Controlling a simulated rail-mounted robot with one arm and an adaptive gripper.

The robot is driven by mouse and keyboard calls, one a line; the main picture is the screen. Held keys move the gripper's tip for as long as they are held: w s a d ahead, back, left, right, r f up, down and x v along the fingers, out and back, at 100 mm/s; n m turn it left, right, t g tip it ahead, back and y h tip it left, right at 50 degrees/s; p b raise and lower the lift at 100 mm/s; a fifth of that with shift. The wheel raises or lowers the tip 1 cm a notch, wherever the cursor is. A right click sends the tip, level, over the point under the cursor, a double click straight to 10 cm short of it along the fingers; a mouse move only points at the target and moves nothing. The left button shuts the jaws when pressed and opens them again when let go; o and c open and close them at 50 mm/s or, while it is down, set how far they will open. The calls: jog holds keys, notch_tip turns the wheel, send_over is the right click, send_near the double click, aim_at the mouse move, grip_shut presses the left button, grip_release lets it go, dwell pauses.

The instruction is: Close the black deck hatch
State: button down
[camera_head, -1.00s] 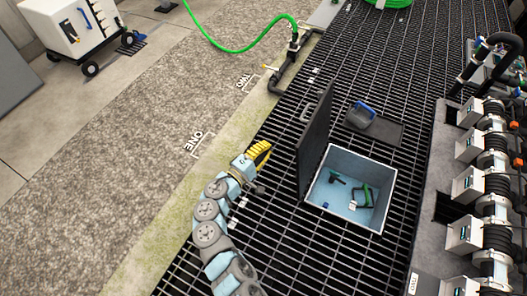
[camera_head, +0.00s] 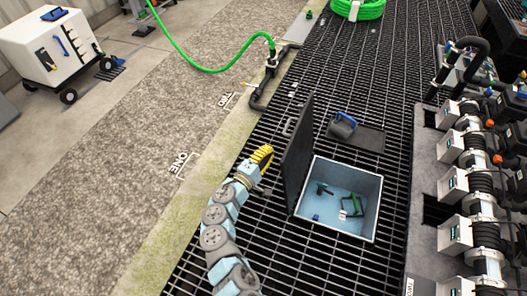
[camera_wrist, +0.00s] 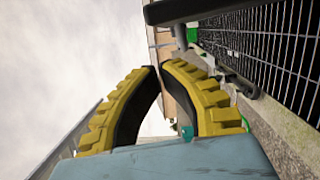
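The black deck hatch (camera_head: 298,152) stands open, roughly upright, along the left side of a square light-blue floor bin (camera_head: 371,222) set in the grating. A small handle (camera_head: 288,126) shows at its far upper edge. My gripper (camera_head: 268,151), with yellow ribbed fingers, is just left of the hatch, with a small apparent gap. In the wrist view my gripper (camera_wrist: 160,66) has its fingertips together with nothing between them. A dark bar (camera_wrist: 200,8) crosses the top of that view; I cannot tell whether it is part of the hatch.
Green and dark items (camera_head: 350,206) lie in the bin. A black tray with a blue handle (camera_head: 355,134) lies on the grating behind it. A row of valves and hoses (camera_head: 470,195) lines the right. A dark pipe with a green hose (camera_head: 268,75) stands behind left.

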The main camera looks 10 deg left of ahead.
jog(key=shift+s+d+r, duration=0.1)
jog(key=shift+s+d, duration=0.05)
jog(key=shift+d, duration=0.35)
jog(key=shift+s+d, duration=0.15)
jog(key=shift+d, duration=0.35)
jog(key=shift+d, duration=0.15)
